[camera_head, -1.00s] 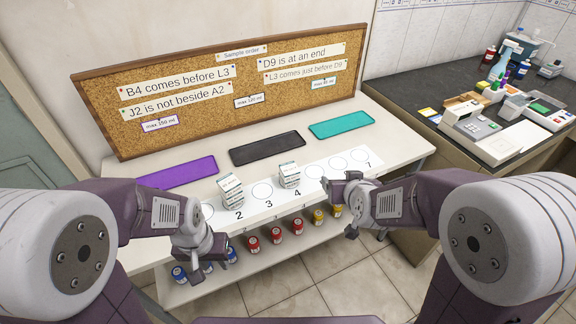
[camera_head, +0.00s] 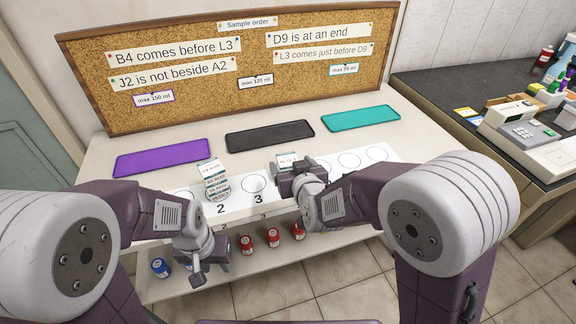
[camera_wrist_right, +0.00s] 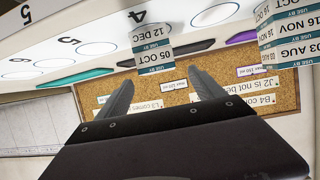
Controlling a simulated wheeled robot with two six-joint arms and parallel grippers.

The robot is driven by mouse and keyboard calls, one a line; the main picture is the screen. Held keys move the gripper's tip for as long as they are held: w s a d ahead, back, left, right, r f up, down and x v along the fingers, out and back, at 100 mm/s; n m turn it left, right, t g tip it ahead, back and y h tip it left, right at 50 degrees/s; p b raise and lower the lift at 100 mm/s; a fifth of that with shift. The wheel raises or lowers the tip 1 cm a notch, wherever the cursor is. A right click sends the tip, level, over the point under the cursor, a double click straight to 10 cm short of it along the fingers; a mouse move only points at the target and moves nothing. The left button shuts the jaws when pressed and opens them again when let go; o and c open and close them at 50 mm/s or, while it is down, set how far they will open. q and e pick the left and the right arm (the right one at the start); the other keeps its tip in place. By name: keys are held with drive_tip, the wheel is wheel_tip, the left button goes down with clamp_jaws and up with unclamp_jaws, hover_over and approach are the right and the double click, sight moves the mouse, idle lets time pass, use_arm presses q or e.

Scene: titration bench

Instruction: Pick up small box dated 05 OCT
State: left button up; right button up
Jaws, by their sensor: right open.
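The small box dated 05 OCT (camera_wrist_right: 153,62) is white with a blue-green band. It is the top box of a stack at spot 4, with a 12 DEC box (camera_wrist_right: 148,38) beneath it; the right wrist view is upside down. In the head view this stack (camera_head: 286,157) is mostly hidden behind my right gripper (camera_head: 288,183). My right gripper is open, and its fingers (camera_wrist_right: 160,77) point at the 05 OCT box, which appears between and just beyond the tips. My left gripper (camera_head: 198,279) hangs low in front of the bench; its jaw opening is unclear.
Another stack of dated boxes (camera_head: 215,183), with 03 AUG on top, stands at spot 2. Purple (camera_head: 165,157), black (camera_head: 270,136) and teal (camera_head: 361,118) trays lie behind the numbered strip. Coloured bottles stand on the lower shelf. A corkboard (camera_head: 200,105) stands at the back.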

sight(288, 160)
drive_tip(key=shift+w+a, duration=0.1)
drive_tip(key=shift+w, duration=0.1)
drive_tip(key=b+x, duration=0.1)
drive_tip(key=x, duration=0.4)
drive_tip(key=shift+f, duration=0.25)
drive_tip(key=shift+r, duration=0.1)
drive_tip(key=shift+s, duration=0.1)
drive_tip(key=c, duration=1.5)
drive_tip(key=shift+o, duration=0.2)
wheel_tip(288, 160, up, 5)
drive_tip(key=shift+f+p, duration=0.1)
drive_tip(key=shift+p, duration=0.95)
drive_tip(key=s+d+r, duration=0.6)
drive_tip(key=s+d, duration=0.2)
drive_tip(key=shift+p, duration=0.4)
